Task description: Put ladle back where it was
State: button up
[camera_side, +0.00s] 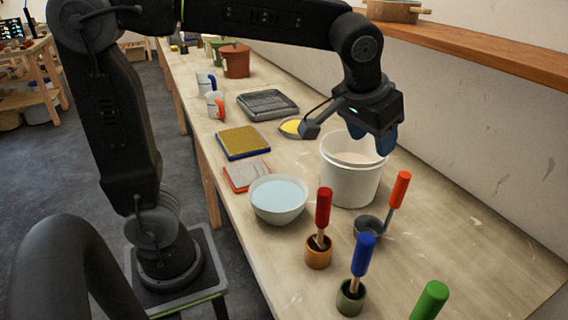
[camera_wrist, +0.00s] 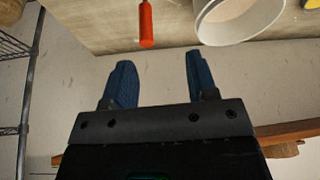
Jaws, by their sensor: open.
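The ladle has a grey cup and an orange-red handle (camera_side: 399,189). It stands on the table just right of the white bucket (camera_side: 350,187), with its handle pointing up. In the wrist view its handle (camera_wrist: 146,24) shows at the top, beyond my fingers, and its cup is out of the picture. My gripper (camera_side: 376,142) is above the bucket's right rim in the side view, with its blue fingers pointing down. In the wrist view my gripper (camera_wrist: 157,80) is open, with nothing between the fingers. The bucket (camera_wrist: 208,30) also shows there, right of the handle.
A bowl of pale liquid (camera_side: 279,199) stands left of the bucket. In front are small pots with red (camera_side: 323,205), blue (camera_side: 363,254) and green (camera_side: 430,299) handled tools. A wall and wooden shelf (camera_side: 480,56) bound the right side.

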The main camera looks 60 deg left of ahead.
jog(key=s+a+f, duration=0.2)
jog(key=s, duration=0.6)
jog(key=s+a+f+m+t, duration=0.1)
jog(key=s+a+f, duration=0.2)
jog(key=s, duration=0.5)
jog(key=shift+s+m+h, duration=0.2)
jog(key=shift+m+h, duration=0.1)
jog(key=shift+h, duration=0.1)
